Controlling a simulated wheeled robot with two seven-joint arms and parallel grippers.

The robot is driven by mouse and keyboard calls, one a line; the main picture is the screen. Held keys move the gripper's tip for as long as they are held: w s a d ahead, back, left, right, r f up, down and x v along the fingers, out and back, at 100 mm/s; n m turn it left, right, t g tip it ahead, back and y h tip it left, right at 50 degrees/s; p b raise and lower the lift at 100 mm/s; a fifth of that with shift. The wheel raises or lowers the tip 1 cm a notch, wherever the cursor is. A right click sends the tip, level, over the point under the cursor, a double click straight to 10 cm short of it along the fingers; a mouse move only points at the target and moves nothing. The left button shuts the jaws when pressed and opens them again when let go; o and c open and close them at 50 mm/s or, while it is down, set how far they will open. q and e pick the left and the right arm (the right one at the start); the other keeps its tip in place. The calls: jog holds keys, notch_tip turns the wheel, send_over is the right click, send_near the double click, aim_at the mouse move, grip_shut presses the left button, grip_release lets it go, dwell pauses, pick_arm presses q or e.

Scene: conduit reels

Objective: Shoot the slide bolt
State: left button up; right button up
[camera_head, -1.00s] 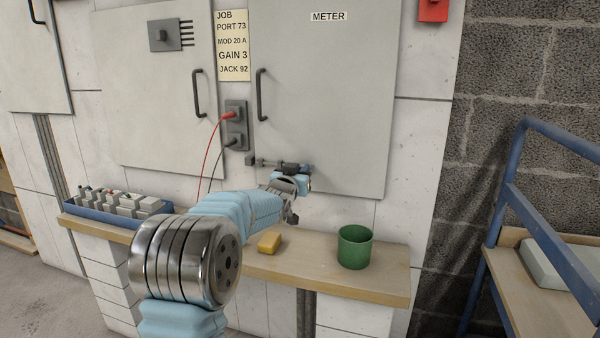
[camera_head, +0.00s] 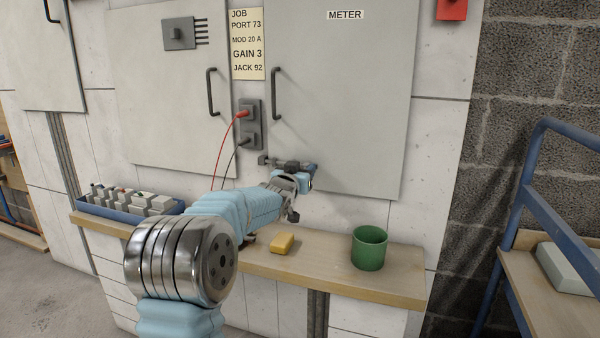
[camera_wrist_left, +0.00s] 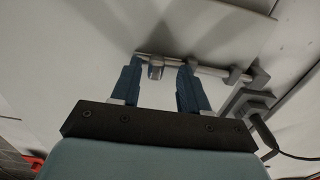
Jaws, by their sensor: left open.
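The slide bolt (camera_head: 291,165) is a grey horizontal bar low on the METER door (camera_head: 345,100), near its left edge. My left gripper (camera_head: 307,178) is at the bolt, partly covering it. In the left wrist view, the bolt's bar (camera_wrist_left: 210,70) runs across beyond the fingertips, and its short knob (camera_wrist_left: 155,71) lies between the two blue fingers of my left gripper (camera_wrist_left: 162,75). The fingers are open, with gaps beside the knob. Whether a finger touches the bar I cannot tell. My right gripper is not in view.
A socket plate (camera_head: 250,124) with red and black leads is left of the bolt. Below, a wooden shelf (camera_head: 335,277) holds a yellow block (camera_head: 283,243), a green cup (camera_head: 369,248) and a blue tray (camera_head: 120,211). A blue-framed rack (camera_head: 525,195) stands at right.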

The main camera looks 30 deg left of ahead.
pick_arm(q)
jog(key=v, duration=1.3)
jog(key=shift+s, duration=0.4)
